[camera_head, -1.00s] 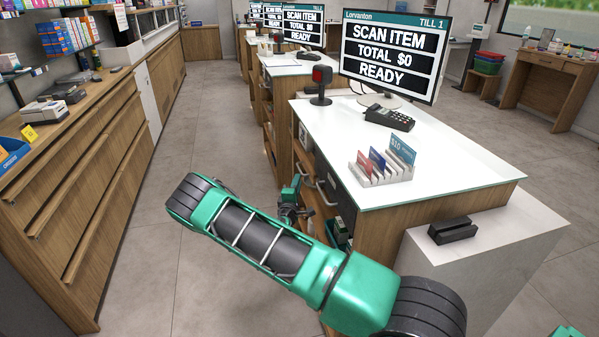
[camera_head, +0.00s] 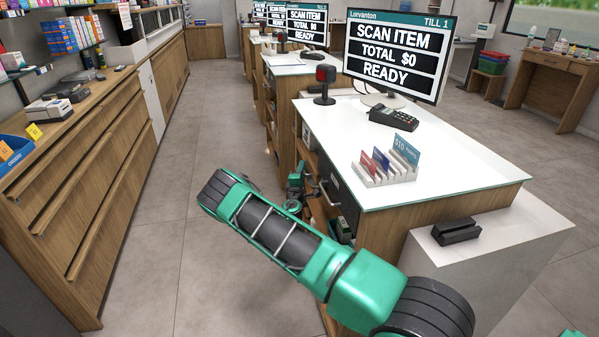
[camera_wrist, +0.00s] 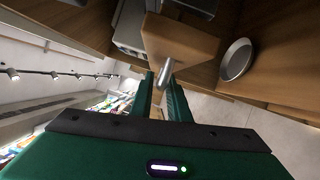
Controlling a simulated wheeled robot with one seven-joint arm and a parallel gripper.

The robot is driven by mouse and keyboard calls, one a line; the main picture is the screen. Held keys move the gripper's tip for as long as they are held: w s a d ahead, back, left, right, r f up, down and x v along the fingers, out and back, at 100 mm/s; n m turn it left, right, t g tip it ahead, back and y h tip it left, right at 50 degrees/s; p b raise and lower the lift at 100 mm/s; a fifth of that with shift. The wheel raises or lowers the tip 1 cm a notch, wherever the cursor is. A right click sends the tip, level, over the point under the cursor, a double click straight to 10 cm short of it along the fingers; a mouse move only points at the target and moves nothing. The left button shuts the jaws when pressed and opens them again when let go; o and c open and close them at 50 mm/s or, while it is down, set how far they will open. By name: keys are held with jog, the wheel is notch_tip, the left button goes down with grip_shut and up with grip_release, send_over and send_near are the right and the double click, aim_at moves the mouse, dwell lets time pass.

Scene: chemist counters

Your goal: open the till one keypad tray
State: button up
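The till one counter (camera_head: 440,165) stands right of centre in the head view, with its open shelves facing the aisle. My gripper (camera_head: 296,188) is small and low beside that side, partly hidden by my arm. In the wrist view my gripper's two green fingers (camera_wrist: 160,92) are apart. The handle stands out from a wooden panel (camera_wrist: 185,42), which looks like the keypad tray's front. I cannot tell whether the fingers touch the handle.
A black drawer (camera_head: 338,188) is in the counter's side, close to my arm. A round metal dish-like thing (camera_wrist: 236,60) is right of the panel in the wrist view. A card rack (camera_head: 388,165) and card terminal (camera_head: 394,118) stand on top. The aisle floor (camera_head: 215,130) is clear.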

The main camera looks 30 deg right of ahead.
jog(key=shift+w+d, duration=0.15)
jog(key=shift+d, duration=0.05)
grip_shut()
jog(key=shift+f, duration=0.15)
dwell(1.2)
